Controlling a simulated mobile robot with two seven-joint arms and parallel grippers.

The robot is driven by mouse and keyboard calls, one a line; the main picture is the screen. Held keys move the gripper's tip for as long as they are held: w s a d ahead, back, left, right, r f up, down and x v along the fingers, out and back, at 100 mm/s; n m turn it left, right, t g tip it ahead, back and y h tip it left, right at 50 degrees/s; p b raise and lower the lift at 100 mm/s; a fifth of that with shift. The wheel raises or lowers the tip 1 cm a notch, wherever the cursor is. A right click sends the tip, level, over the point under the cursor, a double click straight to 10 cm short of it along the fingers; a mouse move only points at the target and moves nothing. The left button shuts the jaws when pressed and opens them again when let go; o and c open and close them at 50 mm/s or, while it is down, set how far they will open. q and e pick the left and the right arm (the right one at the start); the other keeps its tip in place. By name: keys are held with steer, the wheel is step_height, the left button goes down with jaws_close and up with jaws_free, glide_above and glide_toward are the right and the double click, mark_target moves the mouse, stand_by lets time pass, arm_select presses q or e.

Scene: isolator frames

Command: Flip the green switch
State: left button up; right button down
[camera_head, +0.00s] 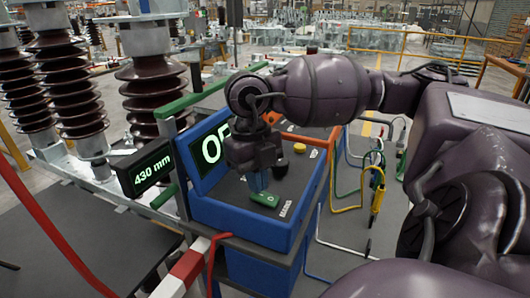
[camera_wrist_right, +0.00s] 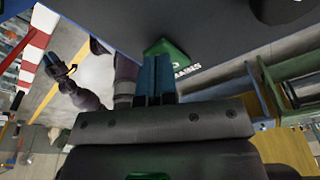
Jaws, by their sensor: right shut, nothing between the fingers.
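The green switch (camera_head: 265,199) sits on the sloped dark top of the blue console, near its front edge. It also shows in the right wrist view (camera_wrist_right: 166,47), just beyond my fingertips. My right gripper (camera_head: 257,183) points down over it, with its blue fingers shut together and empty. The fingertips are very close to the switch; I cannot tell if they touch it. In the right wrist view the blue fingers (camera_wrist_right: 155,62) lie side by side. My left gripper (camera_wrist_right: 60,67) shows small at the left of that view; its jaws are unclear.
The blue console (camera_head: 240,222) also bears a yellow button (camera_head: 299,148), a black knob (camera_head: 281,167) and a lit display (camera_head: 212,149). A "430 mm" display (camera_head: 151,168) stands to the left. Coloured cables (camera_head: 377,190) hang at the right. A red-white bar (camera_head: 187,266) is in front.

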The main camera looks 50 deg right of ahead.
arm_select(q)
steer(key=shift+s+f, duration=0.15)
steer(key=shift+f, duration=0.2)
arm_select(e)
steer(key=shift+f, duration=0.5)
steer(key=shift+r+p, duration=1.05)
steer(key=shift+r, duration=2.5)
arm_select(q)
steer(key=shift+t, duration=0.3)
steer(key=r, duration=0.2)
steer(key=w+r, duration=0.1)
steer(key=r, duration=0.1)
steer(key=shift+w, duration=0.15)
